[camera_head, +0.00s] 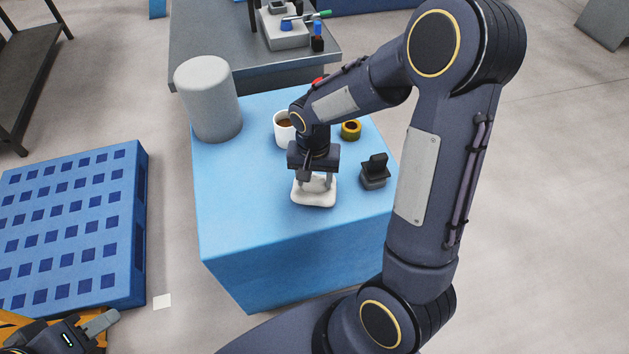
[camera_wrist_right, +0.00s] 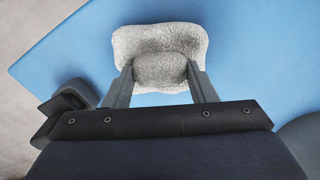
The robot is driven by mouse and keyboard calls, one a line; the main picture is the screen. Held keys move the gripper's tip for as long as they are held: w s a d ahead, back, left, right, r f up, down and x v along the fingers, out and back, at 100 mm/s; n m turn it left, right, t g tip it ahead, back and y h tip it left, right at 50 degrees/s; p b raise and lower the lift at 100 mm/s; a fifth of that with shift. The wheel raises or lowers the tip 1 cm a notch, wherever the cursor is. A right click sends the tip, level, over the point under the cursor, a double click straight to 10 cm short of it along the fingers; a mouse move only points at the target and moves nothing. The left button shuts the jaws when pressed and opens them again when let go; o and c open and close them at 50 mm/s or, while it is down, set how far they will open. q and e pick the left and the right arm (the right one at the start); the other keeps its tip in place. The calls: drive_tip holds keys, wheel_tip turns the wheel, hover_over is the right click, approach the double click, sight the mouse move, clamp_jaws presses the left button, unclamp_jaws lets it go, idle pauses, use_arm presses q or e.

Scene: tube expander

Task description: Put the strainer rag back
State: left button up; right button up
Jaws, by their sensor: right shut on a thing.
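The strainer rag (camera_head: 314,197) is a pale, rough-textured cloth on the front part of the blue table (camera_head: 240,235). In the right wrist view the rag (camera_wrist_right: 160,45) fills the space between the fingertips. My right gripper (camera_head: 315,180) points down and is shut on its raised middle, and a wider flat part spreads out around the fingers. I cannot tell whether the rag touches the tabletop. My left gripper (camera_head: 98,325) is at the bottom left corner of the head view, away from the table; its jaw gap is not clear.
A grey cylinder (camera_head: 209,100) stands at the table's back left. A white cup (camera_head: 284,130) with brown contents, a yellow ring (camera_head: 351,130) and a dark block (camera_head: 374,172) are near my right gripper. A blue pallet (camera_head: 70,225) lies at left. The table's front left is clear.

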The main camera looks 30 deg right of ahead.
drive_tip(key=shift+f, duration=0.9)
drive_tip(key=shift+f, duration=0.1)
drive_tip(key=o, duration=0.9)
